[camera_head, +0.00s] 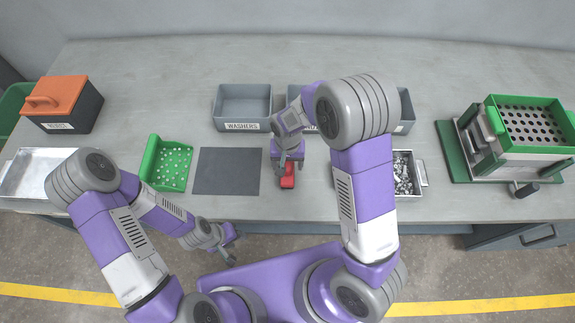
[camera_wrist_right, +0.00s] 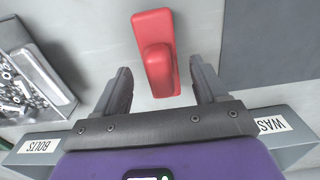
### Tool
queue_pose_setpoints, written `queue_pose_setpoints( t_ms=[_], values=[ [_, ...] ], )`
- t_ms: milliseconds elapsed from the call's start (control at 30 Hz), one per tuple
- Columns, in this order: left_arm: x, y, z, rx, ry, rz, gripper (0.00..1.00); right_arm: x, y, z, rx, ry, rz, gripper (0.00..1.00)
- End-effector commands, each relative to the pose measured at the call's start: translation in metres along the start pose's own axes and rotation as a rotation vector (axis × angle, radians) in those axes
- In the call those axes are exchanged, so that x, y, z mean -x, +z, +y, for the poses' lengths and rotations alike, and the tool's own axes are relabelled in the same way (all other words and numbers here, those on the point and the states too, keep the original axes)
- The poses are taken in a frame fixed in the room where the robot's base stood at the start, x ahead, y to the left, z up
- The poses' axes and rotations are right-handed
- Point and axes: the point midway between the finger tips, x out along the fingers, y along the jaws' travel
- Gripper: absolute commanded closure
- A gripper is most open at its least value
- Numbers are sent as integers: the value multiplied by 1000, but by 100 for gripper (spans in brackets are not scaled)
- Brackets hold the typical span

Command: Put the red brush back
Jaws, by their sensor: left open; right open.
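The red brush (camera_head: 288,181) lies on the grey table, just right of the dark mat. In the right wrist view the red brush (camera_wrist_right: 156,55) shows its raised grip, with its near end between my right gripper's fingers. My right gripper (camera_head: 288,167) is open over the brush; in the right wrist view its two fingers (camera_wrist_right: 160,88) stand apart on either side, with gaps visible. My left gripper (camera_head: 229,247) is open and empty, low in front of the table's front edge.
A dark mat (camera_head: 226,171) and a green tray with white pieces (camera_head: 153,158) lie left of the brush. The washers bin (camera_head: 243,88) stands behind. A metal tray of bolts (camera_head: 418,174) is to the right, partly behind my arm. A green perforated barrel rig (camera_head: 488,143) stands far right.

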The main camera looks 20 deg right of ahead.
Motion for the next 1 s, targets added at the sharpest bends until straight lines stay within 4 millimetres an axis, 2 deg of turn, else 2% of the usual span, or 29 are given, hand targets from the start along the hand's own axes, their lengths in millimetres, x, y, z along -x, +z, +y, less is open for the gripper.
queue_pose_setpoints(
  t_ms=[33,200,400,600,1000],
  values=[
    [4,0,2,0,0,0,57,15,-1,-1,0,-3,4,29],
    [11,0,4,0,0,0,57,52,-1,-1,0,-3,5,29],
    [16,1,6,0,0,0,57,82,0,0,1,-1,2,29],
    [16,1,6,0,0,0,57,91,0,0,0,0,0,29],
    [16,1,6,0,0,0,57,91,0,0,0,0,0,29]
  ],
)
